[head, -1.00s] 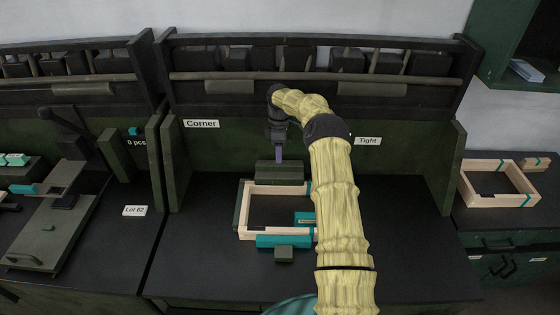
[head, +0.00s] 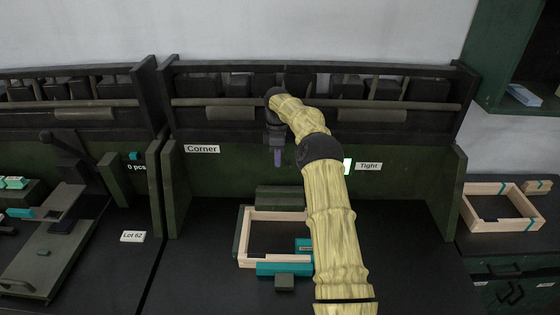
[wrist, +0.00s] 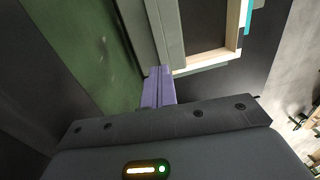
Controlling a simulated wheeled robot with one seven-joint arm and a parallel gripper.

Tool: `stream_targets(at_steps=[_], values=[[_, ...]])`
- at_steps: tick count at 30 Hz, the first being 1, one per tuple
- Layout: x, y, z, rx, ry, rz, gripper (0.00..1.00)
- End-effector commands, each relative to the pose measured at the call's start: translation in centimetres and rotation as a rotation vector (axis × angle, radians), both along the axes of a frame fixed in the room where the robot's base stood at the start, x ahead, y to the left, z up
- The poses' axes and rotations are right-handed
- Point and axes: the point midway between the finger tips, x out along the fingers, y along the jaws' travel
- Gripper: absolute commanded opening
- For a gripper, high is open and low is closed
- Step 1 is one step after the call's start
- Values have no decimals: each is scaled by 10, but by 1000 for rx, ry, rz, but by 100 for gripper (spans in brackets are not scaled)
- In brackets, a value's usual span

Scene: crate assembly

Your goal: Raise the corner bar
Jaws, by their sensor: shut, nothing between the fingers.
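A wooden frame (head: 243,236) lies on the bench with a dark green bar (head: 281,197) along its back side. A teal bar (head: 284,268) runs along its front, with a small dark green block (head: 284,282) before it. I cannot tell for certain which is the corner bar. My gripper (head: 278,160), with purple fingers, is shut and empty above the back bar, apart from it. In the wrist view the closed fingers (wrist: 158,88) show beside the green bar (wrist: 165,30) and the frame (wrist: 205,60). My arm hides part of the frame's right side.
A "Corner" label (head: 202,149) and a "Tight" label (head: 369,166) with a lit green light (head: 347,166) are on the back panel. Another wooden frame (head: 501,204) lies on the right bench. A fixture (head: 58,225) stands at left. The bench right of my arm is clear.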

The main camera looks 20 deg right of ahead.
Motion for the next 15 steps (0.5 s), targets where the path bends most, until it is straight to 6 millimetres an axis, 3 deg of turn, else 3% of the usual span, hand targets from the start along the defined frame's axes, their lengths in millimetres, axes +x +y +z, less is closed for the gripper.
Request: stream_targets(at_steps=[8,15], values=[[-17,63,28,-54,-57,-53,0],[-62,102,46,-85,-114,-204,0]])
